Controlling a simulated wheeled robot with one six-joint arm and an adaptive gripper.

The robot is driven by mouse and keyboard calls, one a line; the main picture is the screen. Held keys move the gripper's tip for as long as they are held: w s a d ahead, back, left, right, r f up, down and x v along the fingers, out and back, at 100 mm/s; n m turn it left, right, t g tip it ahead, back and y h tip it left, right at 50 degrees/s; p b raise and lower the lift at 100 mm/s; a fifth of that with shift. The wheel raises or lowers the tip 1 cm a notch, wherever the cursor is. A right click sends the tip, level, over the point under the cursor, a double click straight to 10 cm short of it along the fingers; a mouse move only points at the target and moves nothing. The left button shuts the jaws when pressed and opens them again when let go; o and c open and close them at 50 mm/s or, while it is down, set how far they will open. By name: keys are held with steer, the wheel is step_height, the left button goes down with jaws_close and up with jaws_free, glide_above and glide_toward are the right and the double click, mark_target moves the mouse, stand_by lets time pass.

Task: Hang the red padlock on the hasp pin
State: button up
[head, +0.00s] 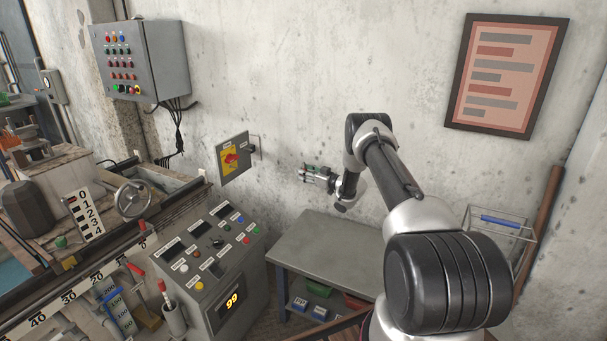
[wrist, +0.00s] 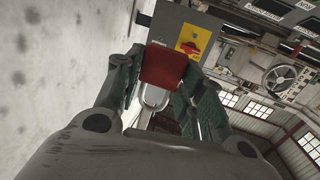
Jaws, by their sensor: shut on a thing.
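The red padlock (wrist: 163,66) is between the two fingers of my gripper (wrist: 162,70) in the wrist view, its pale metal shackle (wrist: 154,97) pointing back toward the palm. In the head view my gripper (head: 316,174) is shut near the wall, right of the isolator box and apart from it; the padlock is too small to make out there. The grey isolator box (head: 234,168) has a yellow plate with a red switch, and it also shows beyond the padlock in the wrist view (wrist: 170,22). A small dark fitting (head: 247,150) projects from its right side; I cannot make out the hasp pin clearly.
A grey-topped bench (head: 325,248) stands below my gripper. A control console (head: 215,260) stands in front of the isolator box. A wire basket (head: 497,235) and framed board (head: 507,75) hang at right. The wall between the box and my gripper is clear.

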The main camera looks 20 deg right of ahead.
steer(key=shift+v, duration=0.75)
steer(key=shift+d, duration=0.2)
steer(key=shift+w+d+v, duration=0.1)
steer(key=shift+d+v, duration=0.05)
steer(key=shift+v, duration=0.8)
steer(key=shift+w+d+v, duration=0.1)
steer(key=shift+d+v, duration=0.05)
steer(key=shift+v, duration=0.8)
steer(key=shift+w+d+v, duration=0.1)
steer(key=shift+d+v, duration=0.05)
steer(key=shift+v, duration=0.8)
steer(key=shift+s+d+f, duration=0.1)
steer(key=shift+d+f, duration=0.05)
steer(key=shift+f, duration=0.05)
